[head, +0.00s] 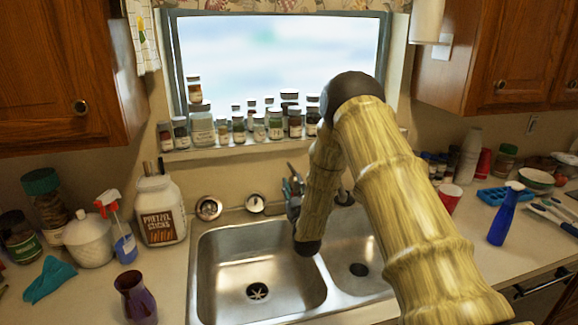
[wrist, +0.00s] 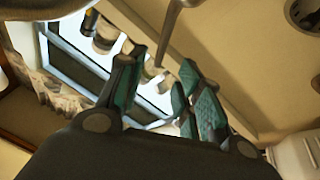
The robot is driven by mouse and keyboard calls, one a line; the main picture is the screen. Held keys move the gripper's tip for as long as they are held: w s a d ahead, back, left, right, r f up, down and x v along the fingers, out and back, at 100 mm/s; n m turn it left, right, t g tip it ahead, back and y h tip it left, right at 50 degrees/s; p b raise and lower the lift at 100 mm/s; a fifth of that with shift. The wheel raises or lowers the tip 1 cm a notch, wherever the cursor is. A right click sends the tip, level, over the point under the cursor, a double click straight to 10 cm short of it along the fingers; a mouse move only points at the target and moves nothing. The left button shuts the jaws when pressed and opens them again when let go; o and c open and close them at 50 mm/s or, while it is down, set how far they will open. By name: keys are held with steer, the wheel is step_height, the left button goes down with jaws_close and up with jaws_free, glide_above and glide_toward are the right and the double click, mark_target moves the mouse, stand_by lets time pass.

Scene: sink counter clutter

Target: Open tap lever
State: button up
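My gripper (head: 293,188) is at the back rim of the sink, above the wall between basins and counter, and my arm hides much of this area. In the wrist view my gripper (wrist: 160,64) has its two dark teal fingers spread apart. A thin grey metal rod (wrist: 173,32), seemingly part of the tap, comes down from the top edge to between the fingertips. I cannot tell whether it touches a finger, or whether it is the lever or the spout. In the head view the tap is hidden behind my gripper and arm.
The steel double sink (head: 245,262) lies below my arm. A white pretzel jar (head: 160,210) and a spray bottle (head: 121,232) stand to the left. Several small jars line the window sill (head: 230,148).

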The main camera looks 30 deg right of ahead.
mark_target(290, 167)
steer(key=p+x, duration=0.3)
steer(key=x, duration=0.6)
steer(key=shift+a+r+p, duration=0.1)
steer(key=shift+p, duration=0.2)
steer(key=shift+w, duration=0.15)
jaws_close()
